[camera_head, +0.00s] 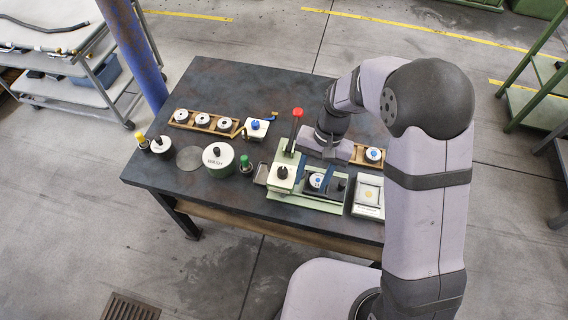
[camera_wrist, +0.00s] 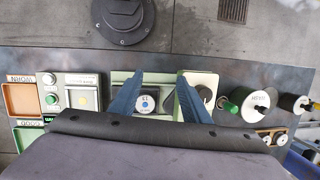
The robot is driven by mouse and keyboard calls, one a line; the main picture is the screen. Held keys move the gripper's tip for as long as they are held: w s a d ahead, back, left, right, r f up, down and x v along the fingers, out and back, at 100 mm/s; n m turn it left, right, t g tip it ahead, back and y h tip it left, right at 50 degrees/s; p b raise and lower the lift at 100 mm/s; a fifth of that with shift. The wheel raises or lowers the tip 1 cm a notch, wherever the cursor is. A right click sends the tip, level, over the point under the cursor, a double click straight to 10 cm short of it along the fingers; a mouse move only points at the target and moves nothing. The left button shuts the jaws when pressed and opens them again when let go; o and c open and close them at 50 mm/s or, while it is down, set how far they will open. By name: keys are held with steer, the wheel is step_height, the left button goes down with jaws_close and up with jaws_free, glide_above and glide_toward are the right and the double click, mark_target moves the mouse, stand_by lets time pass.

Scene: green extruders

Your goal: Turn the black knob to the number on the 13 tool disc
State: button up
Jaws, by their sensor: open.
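The tool disc (camera_head: 317,181) sits in the green extruder, pale with a blue centre. In the wrist view this disc (camera_wrist: 146,104) shows small print that looks like 13, upside down. The black knob (camera_head: 282,172) stands on a pale block at the extruder's left end. In the wrist view the knob (camera_wrist: 204,92) is partly covered by a finger, and its number marks cannot be read. My gripper (camera_head: 311,182) has two blue fingers spread apart over the extruder. In the wrist view my gripper (camera_wrist: 158,73) is open and empty, with the disc between its fingers and the knob outside them.
A red-topped post (camera_head: 297,115) rises behind the knob. A white can marked MESH (camera_head: 218,165) and a green-topped piece (camera_head: 245,163) stand left of it. A wooden rack (camera_head: 203,122) holds several discs at the back.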

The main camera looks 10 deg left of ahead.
mark_target(282, 170)
steer(key=w+a+r+m+y, duration=0.1)
steer(key=w+a+r+m, duration=0.3)
steer(key=w+a, duration=0.1)
steer(key=shift+w+a+r+m+y, duration=0.1)
steer(key=shift+w+r+m+y, duration=0.2)
steer(key=shift+r+m+y, duration=0.1)
steer(key=m, duration=0.2)
steer(key=s+r+m, duration=0.1)
steer(key=m, duration=0.2)
steer(key=shift+s+a+r+m, duration=0.15)
steer(key=shift+s+a+m, duration=0.15)
steer(key=shift+a+m, duration=0.1)
steer(key=shift+p+x, duration=1.15)
steer(key=shift+x, duration=2.5)
steer(key=shift+s, duration=0.1)
steer(key=shift+c, duration=0.3)
steer(key=c, duration=1)
